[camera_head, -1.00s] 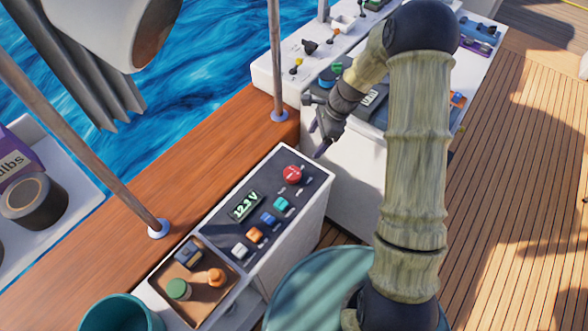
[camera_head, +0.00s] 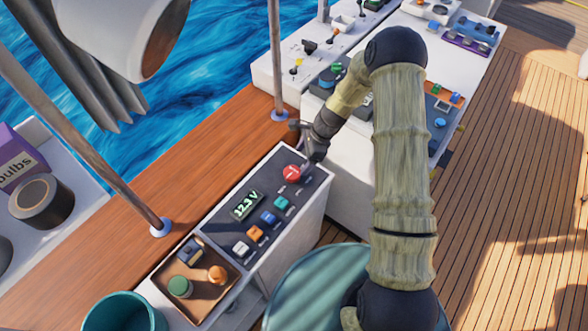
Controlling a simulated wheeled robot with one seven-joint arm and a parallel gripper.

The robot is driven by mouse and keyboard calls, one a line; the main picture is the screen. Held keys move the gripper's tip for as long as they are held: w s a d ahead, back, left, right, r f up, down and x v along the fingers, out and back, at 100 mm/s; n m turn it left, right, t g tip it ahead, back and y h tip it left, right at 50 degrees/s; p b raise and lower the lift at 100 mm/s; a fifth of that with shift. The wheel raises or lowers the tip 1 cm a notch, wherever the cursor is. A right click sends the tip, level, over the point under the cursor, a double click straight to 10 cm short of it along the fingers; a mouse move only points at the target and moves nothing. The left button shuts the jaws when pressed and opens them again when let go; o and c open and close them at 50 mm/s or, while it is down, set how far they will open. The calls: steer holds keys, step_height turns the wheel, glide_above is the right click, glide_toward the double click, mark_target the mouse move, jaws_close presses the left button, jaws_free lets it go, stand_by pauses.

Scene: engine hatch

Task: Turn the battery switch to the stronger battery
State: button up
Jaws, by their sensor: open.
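The red round battery switch (camera_head: 292,173) sits at the far end of the dark panel (camera_head: 240,235) on the white box. A digital display (camera_head: 247,205) on the panel reads 12.3 V. Teal (camera_head: 281,203), blue (camera_head: 268,217), orange (camera_head: 256,233) and white (camera_head: 240,249) buttons line the panel's right side. My gripper (camera_head: 304,170) is at the right edge of the red switch, pointing down and left. Its fingertips are small and dark; whether they touch the switch I cannot tell. Small labels by the switch are too small to read.
An open tray (camera_head: 213,307) with a green-topped and an orange piece lies at the panel's near end. A teal bucket (camera_head: 122,315) stands beside it. A metal post (camera_head: 277,70) rises behind the switch. A white console (camera_head: 390,40) with more controls is beyond.

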mark_target(293, 171)
steer(key=x, duration=0.4)
steer(key=p+x, duration=0.1)
steer(key=x, duration=0.3)
steer(key=shift+w+f, duration=0.15)
steer(key=shift+c, duration=0.5)
steer(key=c, duration=0.9)
